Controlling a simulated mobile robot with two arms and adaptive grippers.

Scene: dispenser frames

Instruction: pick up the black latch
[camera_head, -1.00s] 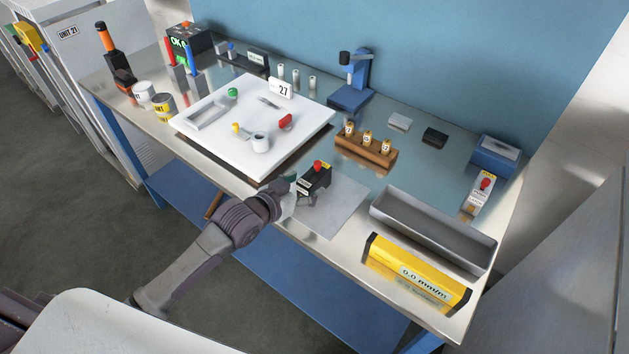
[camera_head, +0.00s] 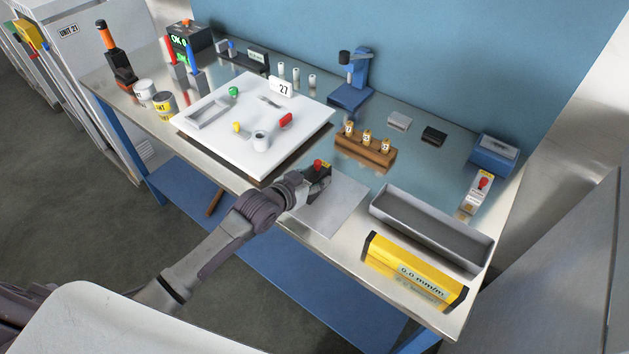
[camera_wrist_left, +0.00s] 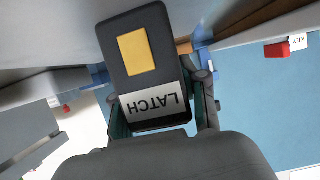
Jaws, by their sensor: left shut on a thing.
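The black latch (camera_head: 319,172) has a red knob on top and a yellow patch. In the left wrist view, the latch (camera_wrist_left: 135,28) fills the space between my left gripper's fingers (camera_wrist_left: 160,118). Its white label reads LATCH upside down. Its underside is hidden, so I cannot tell how far it is off the mat. My right gripper is not in view.
A white board (camera_head: 210,140) with small parts lies left of the latch. A wooden block with several bottles (camera_head: 378,156) stands behind it. A grey open tray (camera_head: 425,238) and a yellow level (camera_head: 412,272) lie to the right. The mat's right side is clear.

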